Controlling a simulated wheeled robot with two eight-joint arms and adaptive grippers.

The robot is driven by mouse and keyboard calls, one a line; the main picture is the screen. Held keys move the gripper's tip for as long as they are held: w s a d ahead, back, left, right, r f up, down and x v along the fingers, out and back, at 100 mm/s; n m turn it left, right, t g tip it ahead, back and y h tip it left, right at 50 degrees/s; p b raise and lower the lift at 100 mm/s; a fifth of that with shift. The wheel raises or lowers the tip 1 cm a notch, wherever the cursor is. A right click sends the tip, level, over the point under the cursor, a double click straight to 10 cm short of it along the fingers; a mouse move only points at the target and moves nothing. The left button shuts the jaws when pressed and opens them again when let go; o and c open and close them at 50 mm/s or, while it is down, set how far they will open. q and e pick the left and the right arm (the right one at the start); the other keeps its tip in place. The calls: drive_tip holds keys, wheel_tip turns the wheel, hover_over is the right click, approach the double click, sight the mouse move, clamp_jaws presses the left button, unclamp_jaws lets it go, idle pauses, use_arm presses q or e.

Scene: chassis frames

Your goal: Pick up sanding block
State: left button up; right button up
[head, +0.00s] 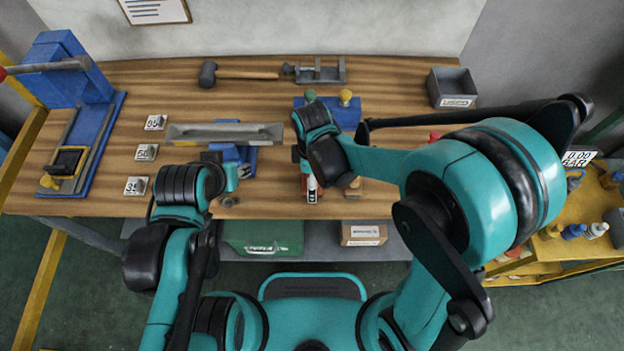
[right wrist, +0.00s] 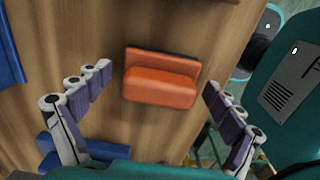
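The sanding block (right wrist: 162,86), orange with a dark edge along one side, lies on the wooden bench top in the right wrist view. My right gripper (right wrist: 158,81) is open over it, with one finger on each side and visible gaps between fingers and block. In the head view my right gripper (head: 310,190) points down near the bench's front edge and mostly hides the block. My left gripper (head: 228,178) is near the front edge, left of the right one, beside a blue fixture (head: 240,156); its fingers are not clear.
A grey metal channel (head: 225,133) lies left of my right gripper. A blue stand with green and yellow knobs (head: 345,112) is behind it. A mallet (head: 240,74), a grey bin (head: 452,87) and a blue press (head: 78,85) stand farther out. The bench right of centre is fairly clear.

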drive_tip(key=c, duration=1.2)
drive_tip(key=shift+r, duration=0.1)
drive_tip(key=shift+r+p, duration=0.35)
drive_tip(key=shift+r, duration=0.2)
wheel_tip(320, 180, up, 3)
drive_tip(key=shift+r+p, duration=0.1)
drive_tip(key=shift+p, duration=0.65)
drive_tip(key=s+d+r+p, duration=0.1)
drive_tip(key=s+d+r, duration=0.1)
drive_tip(key=d, duration=0.1)
drive_tip(key=s+d+r+p, duration=0.1)
drive_tip(key=s+d+r, duration=0.1)
drive_tip(key=d, duration=0.1)
drive_tip(key=s+d+r+p, duration=0.1)
drive_tip(key=s+d+r, duration=0.1)
drive_tip(key=d, duration=0.2)
drive_tip(key=shift+r+p, duration=0.25)
drive_tip(key=shift+p, duration=0.1)
